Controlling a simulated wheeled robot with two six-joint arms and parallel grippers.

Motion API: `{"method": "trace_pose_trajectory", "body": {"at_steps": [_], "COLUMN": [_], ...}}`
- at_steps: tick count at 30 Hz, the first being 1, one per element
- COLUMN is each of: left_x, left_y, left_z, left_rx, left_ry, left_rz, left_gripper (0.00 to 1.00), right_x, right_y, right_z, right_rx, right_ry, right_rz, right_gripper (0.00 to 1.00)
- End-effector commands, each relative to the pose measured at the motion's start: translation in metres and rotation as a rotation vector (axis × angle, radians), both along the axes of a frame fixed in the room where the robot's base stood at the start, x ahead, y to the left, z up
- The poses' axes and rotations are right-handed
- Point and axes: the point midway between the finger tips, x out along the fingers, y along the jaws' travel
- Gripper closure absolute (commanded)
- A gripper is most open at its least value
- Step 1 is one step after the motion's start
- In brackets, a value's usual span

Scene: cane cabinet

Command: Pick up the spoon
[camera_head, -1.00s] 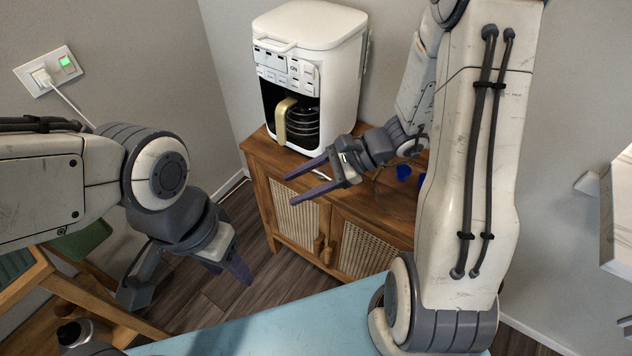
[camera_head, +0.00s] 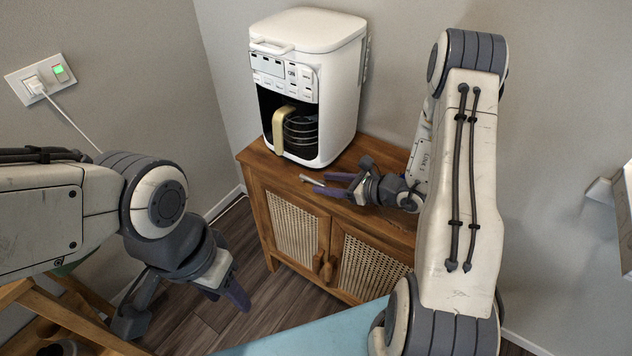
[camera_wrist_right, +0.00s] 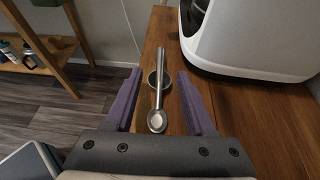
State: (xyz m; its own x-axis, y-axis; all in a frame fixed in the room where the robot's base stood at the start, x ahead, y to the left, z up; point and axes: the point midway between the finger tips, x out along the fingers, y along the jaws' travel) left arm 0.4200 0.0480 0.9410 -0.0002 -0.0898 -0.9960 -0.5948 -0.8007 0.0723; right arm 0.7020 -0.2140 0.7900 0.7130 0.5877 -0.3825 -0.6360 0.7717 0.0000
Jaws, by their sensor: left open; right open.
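The spoon (camera_wrist_right: 159,98) is metallic and lies on the wooden cabinet top (camera_wrist_right: 157,30). In the right wrist view its round bowl is nearer to me and its handle points away, with a small ring shape around its middle. My right gripper (camera_wrist_right: 159,75) is open, with its purple fingers on either side of the spoon and gaps on both sides. In the head view only the spoon's end (camera_head: 307,179) shows past the right gripper (camera_head: 322,183). My left gripper (camera_head: 228,297) is open and empty, hanging low left of the cabinet.
A white coffee maker (camera_head: 312,30) with a glass pot (camera_head: 300,130) stands on the cabinet, close to the right of the spoon in the wrist view. A wooden shelf (camera_wrist_right: 45,45) stands left. A light-blue surface (camera_head: 300,335) lies in front.

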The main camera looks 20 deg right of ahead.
Motion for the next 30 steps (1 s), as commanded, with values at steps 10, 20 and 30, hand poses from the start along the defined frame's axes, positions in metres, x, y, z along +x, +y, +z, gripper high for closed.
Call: {"method": "trace_pose_trajectory", "body": {"at_steps": [10,20,30], "left_x": [0.000,0.000,0.000], "left_y": [0.000,0.000,0.000], "left_z": [0.002,0.002,0.003], "left_rx": [0.000,0.000,0.000], "left_ry": [0.000,0.000,0.000], "left_rz": [0.000,0.000,0.000], "left_gripper": [0.50,0.50,0.50], "right_x": [0.021,0.021,0.021], "right_y": [0.016,0.016,0.016], "right_z": [-0.010,-0.010,-0.008], "right_rx": [0.000,0.000,-0.001], "right_ry": [0.000,0.000,-0.001], "right_rz": [0.000,0.000,0.000], "right_gripper": [0.45,1.00,1.00]}}
